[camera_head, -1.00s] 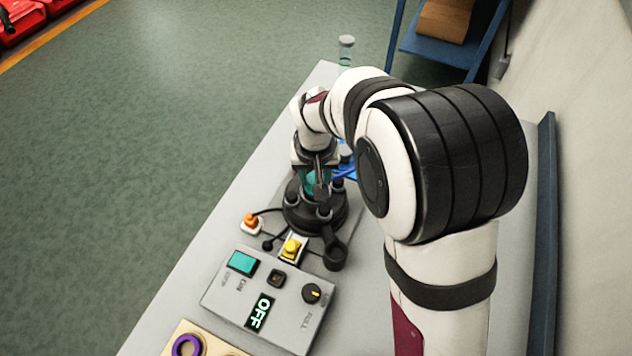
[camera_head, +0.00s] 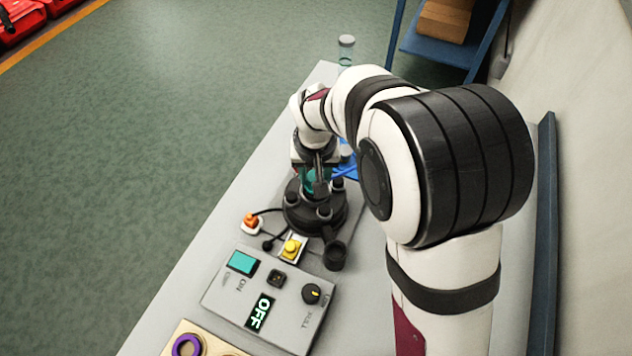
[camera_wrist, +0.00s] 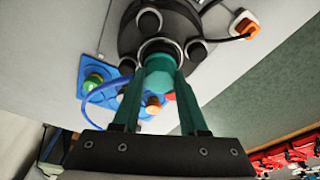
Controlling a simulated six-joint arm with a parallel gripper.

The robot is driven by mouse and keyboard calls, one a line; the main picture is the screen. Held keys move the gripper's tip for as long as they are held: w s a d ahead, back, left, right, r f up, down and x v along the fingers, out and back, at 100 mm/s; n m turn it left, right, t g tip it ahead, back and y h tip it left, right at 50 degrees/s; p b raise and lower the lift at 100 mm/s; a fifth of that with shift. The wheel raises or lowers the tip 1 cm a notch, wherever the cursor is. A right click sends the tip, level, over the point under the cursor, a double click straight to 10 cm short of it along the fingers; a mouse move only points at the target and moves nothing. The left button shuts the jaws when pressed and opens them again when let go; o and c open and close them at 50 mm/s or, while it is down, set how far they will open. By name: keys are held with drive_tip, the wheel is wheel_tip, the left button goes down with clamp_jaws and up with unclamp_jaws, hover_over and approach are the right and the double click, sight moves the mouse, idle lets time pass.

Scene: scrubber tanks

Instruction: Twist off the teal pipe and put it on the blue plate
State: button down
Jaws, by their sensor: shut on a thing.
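The teal pipe (camera_wrist: 158,76) stands at the middle of a round black base (camera_wrist: 160,22) in the wrist view. In the head view the pipe (camera_head: 308,181) shows only as a small teal patch behind my gripper (camera_head: 318,179). My gripper (camera_wrist: 160,70) is shut on the pipe, one finger on each side, pointing down at the base. The pipe's lower end is at the base's centre; I cannot tell whether it is loose. A blue plate (camera_wrist: 110,76) with coloured parts on it shows left of the pipe in the wrist view. My arm mostly hides it in the head view.
Several black knobs ring the base. A grey control box (camera_head: 276,292) reading OFF stands in front, with a yellow button (camera_head: 291,248) and an orange plug (camera_head: 251,221) near it. A clear cylinder (camera_head: 346,50) stands at the table's far end. A wall is at right.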

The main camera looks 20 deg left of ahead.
sight(315, 178)
drive_tip(key=shift+r, duration=0.3)
drive_tip(key=shift+r, duration=0.35)
drive_tip(key=shift+r, duration=0.1)
drive_tip(key=shift+r, duration=2.5)
drive_tip(key=w+d+f, duration=0.2)
drive_tip(key=w+d, duration=1.8)
drive_tip(key=w, duration=0.1)
drive_tip(key=shift+w+a+f, duration=0.5)
drive_tip(key=shift+a+f, duration=1.35)
drive_tip(key=shift+w+a+f, duration=0.5)
drive_tip(key=shift+a+f, duration=1.3)
drive_tip(key=shift+f, duration=0.1)
drive_tip(key=shift+w+a+f, duration=0.5)
drive_tip(key=shift+a+f, duration=1.35)
